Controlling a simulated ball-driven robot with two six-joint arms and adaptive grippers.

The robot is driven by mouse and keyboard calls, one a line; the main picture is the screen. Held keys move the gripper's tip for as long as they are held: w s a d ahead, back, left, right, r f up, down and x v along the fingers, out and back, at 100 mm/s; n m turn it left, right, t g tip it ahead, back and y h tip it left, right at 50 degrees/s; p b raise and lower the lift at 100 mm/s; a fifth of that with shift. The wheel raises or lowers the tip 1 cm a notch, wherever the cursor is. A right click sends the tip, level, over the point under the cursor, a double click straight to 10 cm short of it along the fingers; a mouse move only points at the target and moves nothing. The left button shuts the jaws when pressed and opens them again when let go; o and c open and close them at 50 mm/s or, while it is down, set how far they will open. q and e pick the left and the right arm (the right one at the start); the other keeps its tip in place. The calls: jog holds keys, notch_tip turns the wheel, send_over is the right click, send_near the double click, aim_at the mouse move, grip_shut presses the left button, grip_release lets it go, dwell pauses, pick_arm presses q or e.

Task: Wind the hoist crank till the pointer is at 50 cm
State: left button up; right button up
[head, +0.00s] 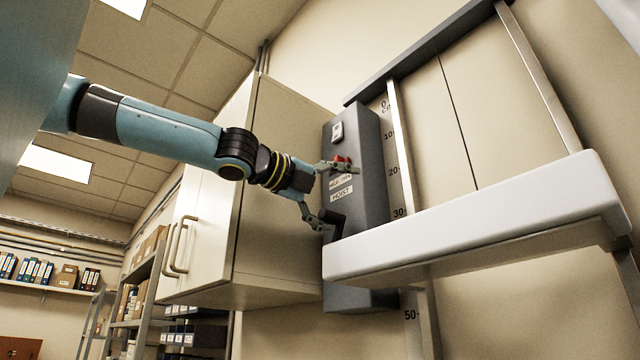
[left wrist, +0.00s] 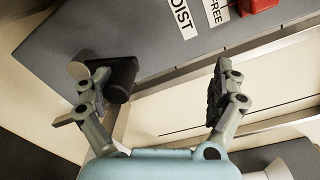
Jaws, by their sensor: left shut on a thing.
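The dark grey hoist box (head: 358,130) is on the wall with a "HOIST" label (head: 342,194). Its black crank (head: 335,220) juts out low on the front. My left gripper (head: 336,197) is at the crank; the crank handle (left wrist: 120,79) lies against one finger in the left wrist view. The fingers (left wrist: 157,95) stand well apart, and the other finger's contact is not clear. The scale (head: 397,170) shows marks 0 to 30 above the white platform (head: 470,222) and 50 below it. I cannot make out a pointer; the platform hides part of the scale.
A red part (head: 342,160) sits on the box just above the crank, beside my upper finger; it also shows in the left wrist view (left wrist: 257,5). A beige cabinet (head: 270,180) with handles stands left of the box. Metal rails (head: 540,78) run up the wall.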

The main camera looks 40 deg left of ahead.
pick_arm(q)
jog(key=shift+s+r+p, duration=0.35)
jog(key=shift+r+p, duration=0.3)
jog(key=shift+r, duration=0.15)
jog(key=shift+o, duration=0.3)
jog(key=shift+s+d+f+p, duration=0.15)
jog(key=shift+s+p, duration=0.35)
jog(key=shift+p, duration=0.45)
jog(key=shift+s+d, duration=0.1)
jog(key=shift+s, duration=0.2)
jog(key=s+b, duration=0.1)
jog(key=s, duration=0.1)
jog(key=s+d+b, duration=0.1)
jog(key=s, duration=0.1)
jog(key=shift+d, duration=0.1)
jog(key=c, duration=0.6)
jog(key=s+a+b, duration=0.1)
jog(key=s+b, duration=0.3)
jog(key=s, duration=0.2)
jog(key=shift+s, duration=0.35)
pick_arm(e)
jog(key=f, duration=0.3)
jog(key=shift+s+d, duration=0.2)
pick_arm(q)
jog(key=shift+f, duration=0.1)
pick_arm(e)
jog(key=shift+r, duration=0.15)
